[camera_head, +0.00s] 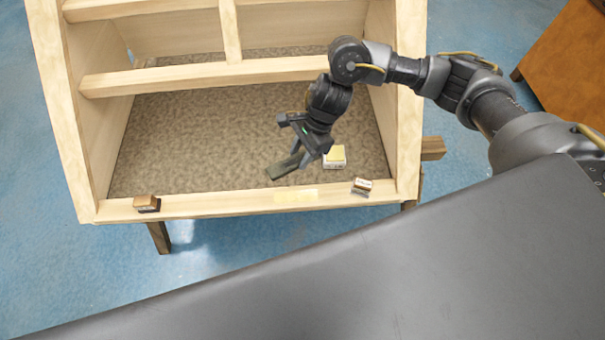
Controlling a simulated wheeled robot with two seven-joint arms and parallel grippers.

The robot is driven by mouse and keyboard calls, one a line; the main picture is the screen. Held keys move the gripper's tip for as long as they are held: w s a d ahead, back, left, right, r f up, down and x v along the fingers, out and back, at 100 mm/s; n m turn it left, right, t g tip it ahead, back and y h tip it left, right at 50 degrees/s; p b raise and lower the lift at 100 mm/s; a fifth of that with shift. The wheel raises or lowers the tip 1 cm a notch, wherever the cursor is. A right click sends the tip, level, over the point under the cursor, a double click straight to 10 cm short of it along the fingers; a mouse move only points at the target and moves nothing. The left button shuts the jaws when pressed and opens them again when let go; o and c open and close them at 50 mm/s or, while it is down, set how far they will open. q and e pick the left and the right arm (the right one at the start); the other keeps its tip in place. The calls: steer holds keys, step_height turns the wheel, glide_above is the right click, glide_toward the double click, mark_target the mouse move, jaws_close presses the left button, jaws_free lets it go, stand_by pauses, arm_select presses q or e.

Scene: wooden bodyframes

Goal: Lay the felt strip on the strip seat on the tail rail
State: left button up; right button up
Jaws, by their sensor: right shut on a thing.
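My right gripper (304,152) reaches over the front part of the wooden frame and points down. It is shut on a dark green felt strip (283,167), which slants down to the left from the fingers. The tail rail (235,203) is the light wooden beam along the near end of the frame. The strip seat (296,196) is a pale yellow patch on top of this rail, right of its middle. The strip is behind the seat and apart from it in the picture; its exact height is unclear. My left gripper is not in view.
A small brown-topped block (147,203) sits on the rail's left part and a similar brush-like one (362,186) on its right part. A yellow-topped white block (335,157) rests on the brown floor panel (190,150). Side rails and crossbars surround it.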

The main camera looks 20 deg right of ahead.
steer(key=s+f+m+t, duration=0.2)
steer(key=s+f+m, duration=0.1)
steer(key=f+m, duration=0.2)
step_height(320, 180, down, 2)
steer(key=shift+s+a+p, duration=0.25)
steer(key=shift+a+p, duration=0.15)
steer(key=shift+f, duration=0.1)
steer(key=b, duration=0.5)
glide_above(298, 196)
steer(key=d, duration=0.1)
steer(key=f, duration=0.6)
steer(key=shift+s+d+f, duration=0.15)
steer(key=shift+s+f, duration=0.05)
steer(key=shift+s, duration=0.05)
steer(key=shift+f+b, duration=0.8)
steer(key=shift+b, duration=0.45)
steer(key=shift+f+b, duration=0.25)
steer(key=shift+b, duration=0.45)
